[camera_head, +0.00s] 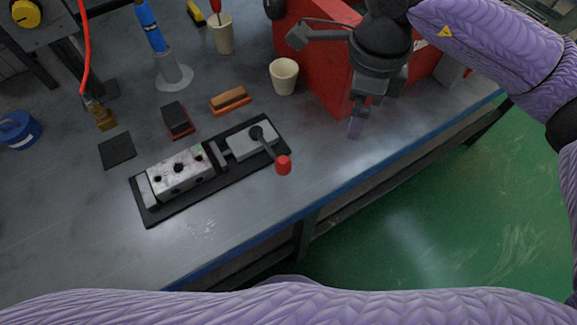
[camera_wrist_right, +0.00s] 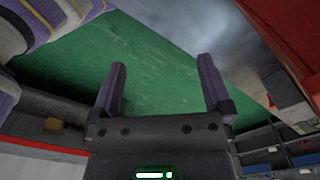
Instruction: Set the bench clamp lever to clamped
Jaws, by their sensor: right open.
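The bench clamp (camera_head: 215,170) lies on the bench on a black base plate, with a metal valve block (camera_head: 180,172) at its left part. Its dark lever (camera_head: 267,147) with a red knob (camera_head: 283,165) pivots on the grey plate at the right end and points toward the bench's front edge. My right gripper (camera_head: 355,128) is above the bench, to the right of the knob and apart from it. In the right wrist view the right gripper (camera_wrist_right: 163,90) is open, with nothing between its fingers. The left gripper is not in view.
A red toolbox (camera_head: 310,50) stands behind my right gripper. A beige cup (camera_head: 284,76), an orange-brown brush (camera_head: 231,100) and a black-and-red block (camera_head: 177,119) lie behind the clamp. The bench between knob and right gripper is clear; its blue front edge (camera_head: 345,190) is near.

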